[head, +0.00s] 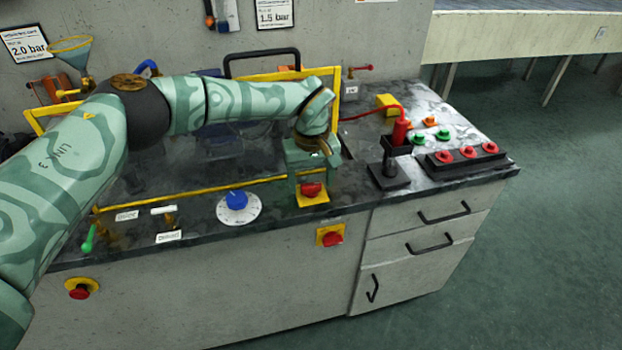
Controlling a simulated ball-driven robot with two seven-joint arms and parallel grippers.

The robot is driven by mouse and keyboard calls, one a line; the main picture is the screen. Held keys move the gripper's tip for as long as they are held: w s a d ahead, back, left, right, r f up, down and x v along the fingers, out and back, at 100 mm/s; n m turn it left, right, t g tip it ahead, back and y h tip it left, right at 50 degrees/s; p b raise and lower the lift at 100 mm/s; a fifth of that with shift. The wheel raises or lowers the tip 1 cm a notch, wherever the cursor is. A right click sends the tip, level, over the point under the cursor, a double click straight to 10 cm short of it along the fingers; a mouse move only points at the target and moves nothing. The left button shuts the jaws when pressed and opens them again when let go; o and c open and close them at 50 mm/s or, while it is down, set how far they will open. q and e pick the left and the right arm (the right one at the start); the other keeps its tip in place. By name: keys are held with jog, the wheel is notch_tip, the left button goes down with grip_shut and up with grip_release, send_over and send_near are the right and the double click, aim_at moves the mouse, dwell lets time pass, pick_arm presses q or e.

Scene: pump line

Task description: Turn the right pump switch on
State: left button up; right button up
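A red switch (311,189) on a yellow base (313,201) sits on the dark worktop near its front edge, right of a blue dial. I cannot tell for sure that it is the right pump switch. My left gripper (311,181) points down directly over this red switch. Its fingers reach to about the switch's height and hide its back part. I cannot tell whether they touch it or how wide they are apart. My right gripper is not in view.
A blue dial (237,200) and a green-handled lever (88,240) stand to the left. Red buttons on yellow plates (330,237) (80,289) are on the cabinet front. A black stand (389,175) with a red tool (401,132) and a black rack (466,159) are at right.

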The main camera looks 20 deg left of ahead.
aim_at(311, 184)
pick_arm(q)
notch_tip(311, 184, up, 16)
jog(key=p, duration=0.4)
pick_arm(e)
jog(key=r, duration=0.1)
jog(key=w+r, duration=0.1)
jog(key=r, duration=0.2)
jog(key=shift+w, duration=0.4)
pick_arm(q)
jog(key=shift+r, duration=0.1)
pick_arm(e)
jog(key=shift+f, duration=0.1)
